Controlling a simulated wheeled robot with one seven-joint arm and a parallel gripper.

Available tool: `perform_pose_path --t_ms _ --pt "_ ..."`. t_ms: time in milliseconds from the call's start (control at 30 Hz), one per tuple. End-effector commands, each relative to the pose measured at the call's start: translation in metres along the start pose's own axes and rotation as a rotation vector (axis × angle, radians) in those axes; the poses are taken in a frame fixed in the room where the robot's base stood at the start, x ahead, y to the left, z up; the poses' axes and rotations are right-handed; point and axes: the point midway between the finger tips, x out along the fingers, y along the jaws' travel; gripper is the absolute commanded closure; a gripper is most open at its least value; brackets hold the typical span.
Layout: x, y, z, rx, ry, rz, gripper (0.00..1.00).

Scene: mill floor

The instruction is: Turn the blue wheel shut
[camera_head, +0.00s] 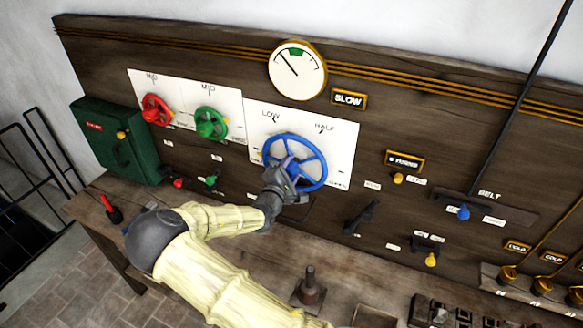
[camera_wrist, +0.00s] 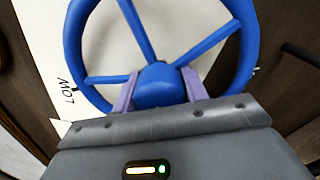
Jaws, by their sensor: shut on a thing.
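The blue wheel (camera_head: 322,159) is a spoked handwheel on a white plate (camera_head: 343,133) marked LOW and HALF. My gripper (camera_head: 285,172) is at the wheel's lower left part in the head view and covers some of it. In the wrist view the blue wheel (camera_wrist: 244,62) fills the upper middle. There the two purple fingers of my gripper (camera_wrist: 158,88) stand on either side of the wheel's blue hub (camera_wrist: 156,76), shut on it. The wheel's lower left side is partly hidden by my gripper.
A green wheel (camera_head: 211,124) and a red wheel (camera_head: 156,109) are to the left on the same panel. A round gauge (camera_head: 297,70) hangs above. A dark lever (camera_head: 361,218) is to the lower right. The bench (camera_head: 262,262) below carries a metal post (camera_head: 310,286).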

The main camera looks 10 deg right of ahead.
Motion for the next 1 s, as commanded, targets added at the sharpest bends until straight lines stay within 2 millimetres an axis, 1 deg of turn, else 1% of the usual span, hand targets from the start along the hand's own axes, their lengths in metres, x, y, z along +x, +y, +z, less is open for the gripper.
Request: perform_pose_path --t_ms 433,467,533,567,867,1000 --pt "-0.001 0.000 -0.002 -0.015 0.004 0.001 0.80" --pt "-0.001 0.000 -0.002 -0.015 0.004 0.001 0.51" --pt "-0.001 0.000 -0.001 -0.014 0.004 0.001 0.37" --pt "-0.001 0.000 -0.001 -0.014 0.003 0.000 0.35" --pt "-0.001 0.000 -0.001 -0.012 0.001 0.000 0.35" --pt "-0.010 -0.001 -0.002 -0.012 0.003 0.001 0.35"
